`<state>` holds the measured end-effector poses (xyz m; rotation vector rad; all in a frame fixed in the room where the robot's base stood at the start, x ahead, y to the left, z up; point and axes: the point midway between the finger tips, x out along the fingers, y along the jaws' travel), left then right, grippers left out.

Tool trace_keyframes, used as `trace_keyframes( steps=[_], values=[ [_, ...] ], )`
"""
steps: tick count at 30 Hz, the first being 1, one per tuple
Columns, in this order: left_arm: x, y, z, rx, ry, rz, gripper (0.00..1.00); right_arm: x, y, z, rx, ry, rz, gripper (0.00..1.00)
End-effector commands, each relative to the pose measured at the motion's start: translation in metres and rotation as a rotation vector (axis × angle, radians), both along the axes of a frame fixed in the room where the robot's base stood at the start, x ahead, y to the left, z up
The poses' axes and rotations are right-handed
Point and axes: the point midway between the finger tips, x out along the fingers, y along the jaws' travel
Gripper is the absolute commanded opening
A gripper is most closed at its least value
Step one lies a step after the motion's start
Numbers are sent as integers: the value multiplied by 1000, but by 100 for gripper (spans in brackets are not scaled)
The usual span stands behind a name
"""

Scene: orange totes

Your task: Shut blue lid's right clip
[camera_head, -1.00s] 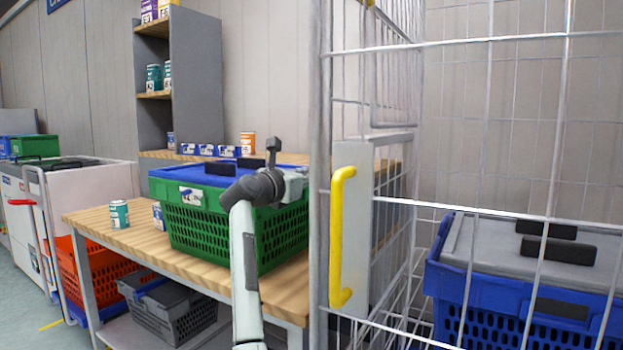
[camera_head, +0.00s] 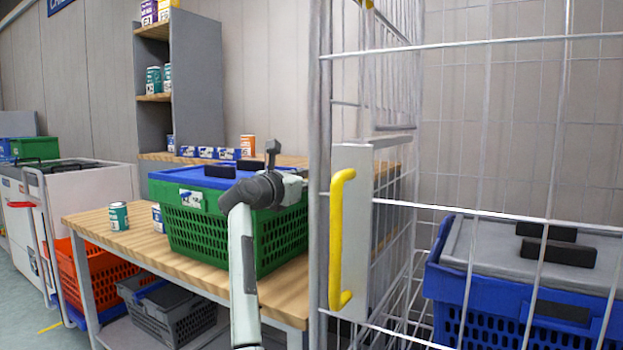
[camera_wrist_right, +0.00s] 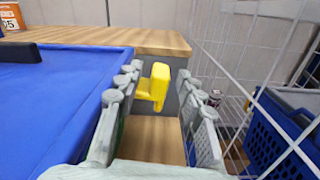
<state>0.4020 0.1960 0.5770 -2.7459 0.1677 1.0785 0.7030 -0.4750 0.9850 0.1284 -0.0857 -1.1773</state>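The blue lid (camera_head: 195,178) lies on a green crate (camera_head: 205,232) on the wooden table. It fills the left of the right wrist view (camera_wrist_right: 70,85), with a black handle on top. The yellow right clip (camera_wrist_right: 153,87) stands out beyond the lid's right edge, apart from the lid's top. My right gripper (camera_wrist_right: 158,74) is open, its fingers on either side of the clip; I cannot tell if they touch it. In the head view my right gripper (camera_head: 293,190) is at the crate's right end and hides the clip. My left gripper is not in view.
A wire cage with a yellow handle (camera_head: 341,238) stands close on the right, with a blue crate (camera_head: 450,285) behind its mesh. Cans (camera_head: 119,216) stand on the table's left end. Small blue-and-white boxes (camera_head: 207,152) stand behind the crate. Orange and grey crates sit below.

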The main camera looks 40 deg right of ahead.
Motion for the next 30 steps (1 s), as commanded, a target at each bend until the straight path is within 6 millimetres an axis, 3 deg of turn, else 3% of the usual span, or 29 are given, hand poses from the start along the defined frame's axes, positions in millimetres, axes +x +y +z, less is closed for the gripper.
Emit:
trace_keyframes(
  steps=[18, 30],
  values=[
    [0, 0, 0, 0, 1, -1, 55, -40, 100, -1, 2, 1, 2, 38],
    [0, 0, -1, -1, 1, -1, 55, -45, 109, 0, 0, 0, 0, 38]
  ],
)
